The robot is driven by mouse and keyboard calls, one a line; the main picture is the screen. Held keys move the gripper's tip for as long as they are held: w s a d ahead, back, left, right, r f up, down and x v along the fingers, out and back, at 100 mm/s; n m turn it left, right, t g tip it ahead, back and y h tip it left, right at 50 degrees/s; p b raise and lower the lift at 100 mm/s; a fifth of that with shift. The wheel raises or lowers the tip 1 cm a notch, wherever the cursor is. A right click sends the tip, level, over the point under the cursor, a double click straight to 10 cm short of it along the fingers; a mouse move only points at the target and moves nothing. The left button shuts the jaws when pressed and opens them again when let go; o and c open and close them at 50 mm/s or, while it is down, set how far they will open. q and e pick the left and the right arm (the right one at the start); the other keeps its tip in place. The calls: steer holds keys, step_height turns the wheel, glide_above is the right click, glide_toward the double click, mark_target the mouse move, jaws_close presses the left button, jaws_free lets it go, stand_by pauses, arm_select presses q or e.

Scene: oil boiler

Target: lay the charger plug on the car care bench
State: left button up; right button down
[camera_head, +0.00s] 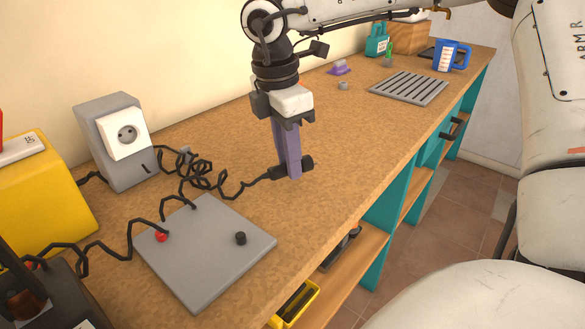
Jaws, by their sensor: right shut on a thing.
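The charger plug (292,169) is black, with a black cable running left from it across the bench top. The car care bench (350,135) has a brown speckled top and teal side panels. My right gripper (290,165) points down over the bench, its purple fingers shut on the plug. The plug is at or just above the bench top; I cannot tell whether it touches. My left gripper is not in view.
A grey box with a white socket (124,133) stands at the back left. A grey plate (205,250) with red and black knobs lies in front. A yellow box (45,195) is far left. A slotted grey tray (408,88) and blue jug (450,56) are farther right. Bench between is clear.

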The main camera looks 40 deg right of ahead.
mark_target(282, 165)
steer(key=shift+f, duration=1.75)
steer(key=shift+f+b, duration=0.15)
steer(key=shift+b, duration=0.15)
steer(key=c, duration=1.6)
jaws_free()
steer(key=r, duration=0.4)
steer(key=a+r+p, duration=0.1)
steer(key=r, duration=0.7)
steer(key=shift+w+a+r, duration=0.15)
steer(key=shift+w, duration=0.05)
